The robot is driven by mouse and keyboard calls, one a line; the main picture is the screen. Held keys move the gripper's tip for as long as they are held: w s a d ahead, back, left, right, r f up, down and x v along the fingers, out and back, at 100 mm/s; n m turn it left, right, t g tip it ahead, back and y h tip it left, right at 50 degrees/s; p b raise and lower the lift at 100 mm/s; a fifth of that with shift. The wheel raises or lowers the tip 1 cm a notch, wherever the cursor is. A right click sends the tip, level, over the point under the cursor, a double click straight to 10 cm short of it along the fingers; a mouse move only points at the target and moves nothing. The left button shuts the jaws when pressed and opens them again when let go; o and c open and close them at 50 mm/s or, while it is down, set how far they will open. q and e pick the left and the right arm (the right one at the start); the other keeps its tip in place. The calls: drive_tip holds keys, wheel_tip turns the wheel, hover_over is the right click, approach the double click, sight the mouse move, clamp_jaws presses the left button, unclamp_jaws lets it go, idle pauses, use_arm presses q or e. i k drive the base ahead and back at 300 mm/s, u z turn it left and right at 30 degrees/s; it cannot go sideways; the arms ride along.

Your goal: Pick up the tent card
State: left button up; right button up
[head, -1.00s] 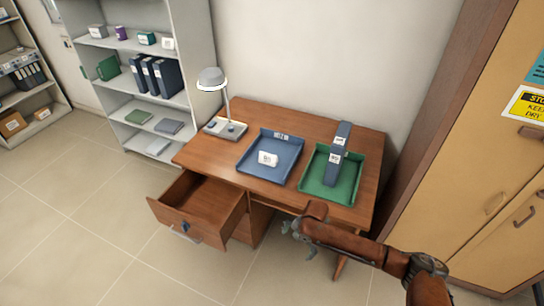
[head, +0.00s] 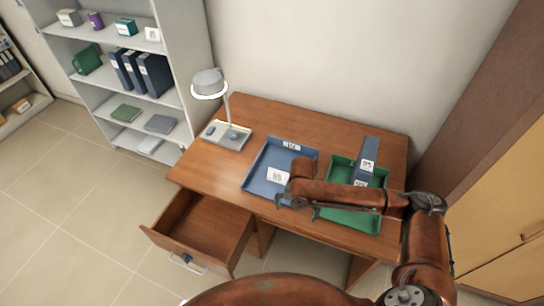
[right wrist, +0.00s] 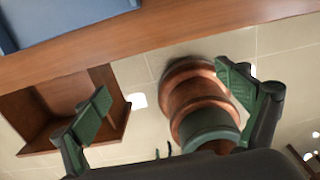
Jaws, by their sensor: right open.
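A small white tent card (head: 278,175) with dark print stands in the blue tray (head: 262,160) on the desk, in the head view. My right gripper (head: 298,204) is over the front of the desk, just in front of the blue tray and close to the card. In the right wrist view its two green-padded fingers (right wrist: 165,105) are spread wide with nothing between them. The card does not show in that view, only a corner of the blue tray (right wrist: 60,18). My left gripper is not in view.
A green tray (head: 345,220) with a blue binder (head: 367,155) stands right of the blue tray, partly behind my right arm. A lamp (head: 225,135) stands at the desk's left. An open drawer (head: 205,225) juts out at the front left. Shelves (head: 180,100) stand behind left.

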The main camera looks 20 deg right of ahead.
sight(274, 175)
drive_tip(key=i, duration=0.85)
